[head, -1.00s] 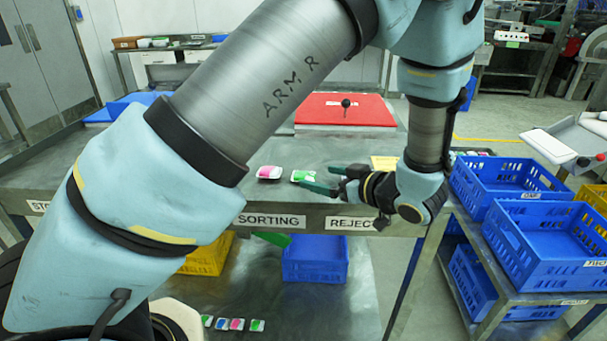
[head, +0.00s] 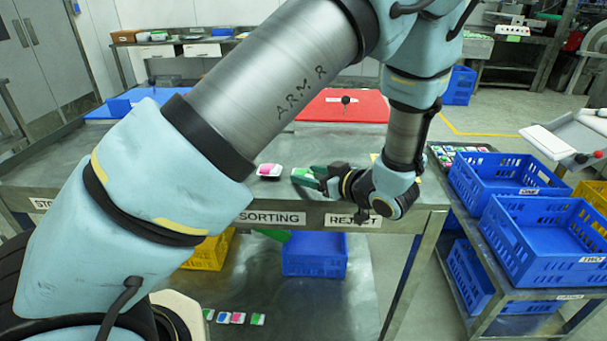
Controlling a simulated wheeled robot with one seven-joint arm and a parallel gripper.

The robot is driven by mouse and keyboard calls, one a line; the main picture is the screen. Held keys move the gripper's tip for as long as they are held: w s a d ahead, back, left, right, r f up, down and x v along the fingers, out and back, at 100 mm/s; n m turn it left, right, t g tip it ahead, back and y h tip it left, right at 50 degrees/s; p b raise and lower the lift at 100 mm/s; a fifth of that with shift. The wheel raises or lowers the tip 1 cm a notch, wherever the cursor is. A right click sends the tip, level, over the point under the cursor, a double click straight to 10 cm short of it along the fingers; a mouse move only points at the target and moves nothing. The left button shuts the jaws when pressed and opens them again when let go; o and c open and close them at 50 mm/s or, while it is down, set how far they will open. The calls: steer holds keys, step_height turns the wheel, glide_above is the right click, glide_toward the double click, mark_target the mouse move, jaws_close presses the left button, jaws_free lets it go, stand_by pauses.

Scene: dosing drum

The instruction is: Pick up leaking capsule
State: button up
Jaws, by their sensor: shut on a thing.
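A green and white capsule (head: 298,176) is at the front of the sorting table, above the edge between the SORTING and REJECT labels. My gripper (head: 308,176) reaches in from the right and is shut on this capsule. The dark green fingers cover part of it. I cannot tell whether it touches the table. A pink and white capsule (head: 269,170) lies on the table just to the left, apart from the gripper. No leak can be made out on either capsule at this size.
A red mat (head: 343,107) lies at the back of the table. Blue crates (head: 507,178) stand on a cart at the right, beside a tray of capsules (head: 462,150). Several capsules (head: 238,318) lie on the lower shelf. My arm hides much of the table's left.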

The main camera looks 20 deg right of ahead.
steer(key=c, duration=0.6)
steer(key=shift+r, duration=0.15)
